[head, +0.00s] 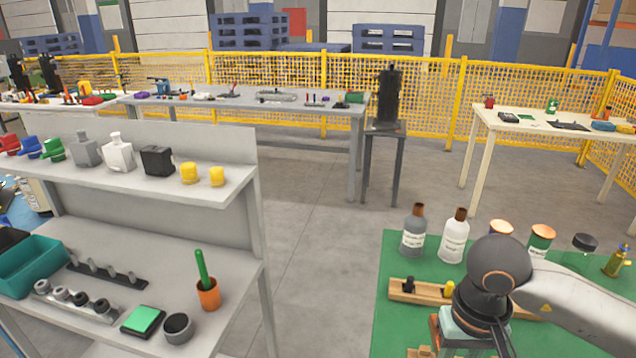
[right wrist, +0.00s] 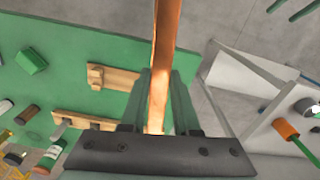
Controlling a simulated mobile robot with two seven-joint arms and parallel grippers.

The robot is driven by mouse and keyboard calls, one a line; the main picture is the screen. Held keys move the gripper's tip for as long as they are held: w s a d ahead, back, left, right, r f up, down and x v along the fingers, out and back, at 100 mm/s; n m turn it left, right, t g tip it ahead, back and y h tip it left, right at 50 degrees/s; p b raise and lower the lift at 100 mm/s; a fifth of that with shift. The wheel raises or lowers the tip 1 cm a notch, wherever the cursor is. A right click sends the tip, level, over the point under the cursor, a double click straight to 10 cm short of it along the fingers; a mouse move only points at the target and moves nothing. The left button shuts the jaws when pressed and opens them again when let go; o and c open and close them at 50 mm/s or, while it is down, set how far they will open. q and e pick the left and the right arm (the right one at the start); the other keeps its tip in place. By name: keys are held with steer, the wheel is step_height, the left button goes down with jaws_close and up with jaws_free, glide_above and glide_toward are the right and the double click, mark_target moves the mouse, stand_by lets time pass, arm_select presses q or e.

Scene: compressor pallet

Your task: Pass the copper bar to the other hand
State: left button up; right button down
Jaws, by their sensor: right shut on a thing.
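The copper bar (right wrist: 165,45) is long and flat, and it shows in the right wrist view, running from between my right gripper's fingers to the top edge. My right gripper (right wrist: 160,80) is shut on the bar, with a finger on each side of it. In the head view my right arm comes in from the right, its dark wrist (head: 485,300) over the green table; I cannot make out the bar there. The bar's far end is cut off by the wrist frame. My left gripper is in neither view.
The green table (head: 395,275) holds a wooden rack (head: 405,292), a grey bottle (head: 414,238), a white bottle (head: 455,240) and jars. A grey shelf (head: 235,190) with an orange pot (head: 208,294) stands left. The floor (head: 315,240) between them is clear.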

steer(key=shift+n, duration=0.5)
steer(key=shift+a, duration=0.1)
